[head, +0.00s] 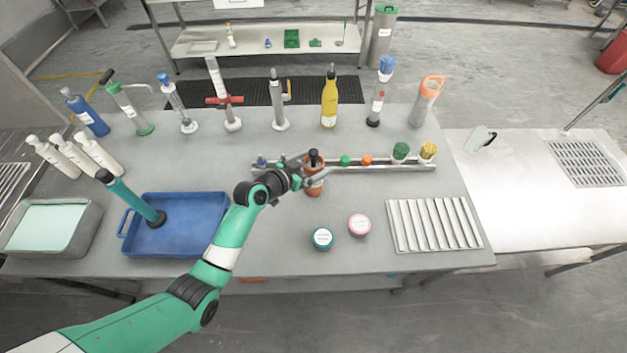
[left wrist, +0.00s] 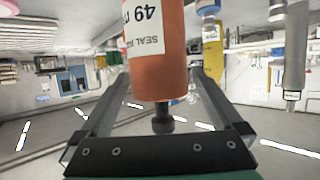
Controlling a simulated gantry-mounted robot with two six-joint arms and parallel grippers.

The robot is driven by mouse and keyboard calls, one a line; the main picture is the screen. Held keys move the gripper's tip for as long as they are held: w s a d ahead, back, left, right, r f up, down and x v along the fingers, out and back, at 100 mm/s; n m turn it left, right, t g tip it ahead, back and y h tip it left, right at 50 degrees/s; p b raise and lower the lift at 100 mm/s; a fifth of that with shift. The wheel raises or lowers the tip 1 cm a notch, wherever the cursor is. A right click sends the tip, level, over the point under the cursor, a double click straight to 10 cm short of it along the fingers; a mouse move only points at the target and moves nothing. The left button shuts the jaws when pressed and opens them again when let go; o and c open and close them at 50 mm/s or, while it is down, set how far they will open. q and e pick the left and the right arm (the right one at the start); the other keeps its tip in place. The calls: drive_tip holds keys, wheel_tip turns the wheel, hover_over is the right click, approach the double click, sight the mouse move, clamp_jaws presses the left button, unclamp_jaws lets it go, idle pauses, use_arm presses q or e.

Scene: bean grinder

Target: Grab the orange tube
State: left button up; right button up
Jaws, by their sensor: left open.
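The orange tube (head: 315,187) stands upright near the middle of the table, at the front of a long metal rack. It has a white label and a dark knob on top. In the left wrist view the orange tube (left wrist: 172,70) is large and upside down, with its label partly readable. My left gripper (head: 318,172) is open at the tube's upper part. In the left wrist view its fingers (left wrist: 160,85) lie on either side of the tube and its dark knob. I cannot tell whether either finger touches it. My right gripper is not in view.
The metal rack (head: 385,166) holds small green, orange and yellow-topped items. Two round jars (head: 360,225) stand in front. A blue tray (head: 180,240) lies left and a ribbed tray (head: 432,224) right. Tall bottles and cylinders, including a yellow bottle (head: 329,102), line the back.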

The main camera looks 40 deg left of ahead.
use_arm(q)
drive_tip(key=shift+c, duration=0.3)
clamp_jaws()
drive_tip(key=shift+r, duration=0.1)
